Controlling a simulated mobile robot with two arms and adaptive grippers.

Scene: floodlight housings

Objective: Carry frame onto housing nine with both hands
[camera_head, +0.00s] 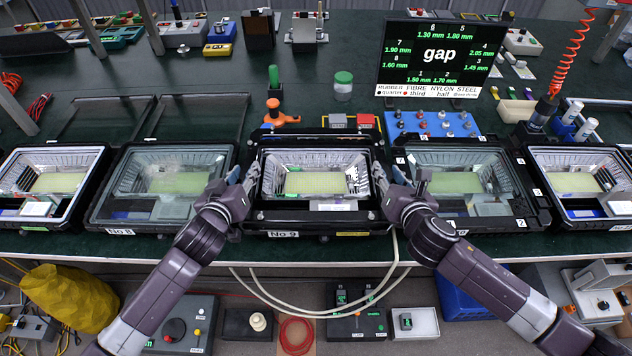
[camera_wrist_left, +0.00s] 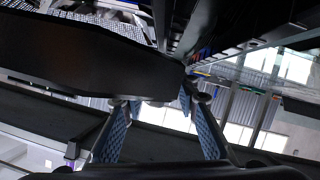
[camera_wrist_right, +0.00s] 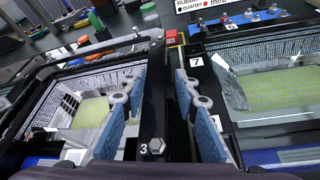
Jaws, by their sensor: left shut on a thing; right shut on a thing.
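Housing nine (camera_head: 345,234), with its "No 9" label at the front, stands in the middle of the bench in the head view. The black frame (camera_head: 318,216) lies over it, roughly lined up with its opening, with the reflector and yellowish panel showing through. I cannot tell whether the frame touches the housing. My left gripper (camera_head: 243,180) is shut on the frame's left side; its blue-padded fingers (camera_wrist_left: 165,120) show in the left wrist view below a large dark surface. My right gripper (camera_head: 392,180) is shut on the right side; its fingers (camera_wrist_right: 157,110) flank a black bar.
Housing eight with a glass-covered frame (camera_head: 165,160) stands close on the left, and another glass-covered housing (camera_head: 460,160) close on the right. An orange-based tool (camera_head: 275,117), a blue tray of knobs (camera_head: 432,126) and a gap display (camera_head: 440,55) stand behind.

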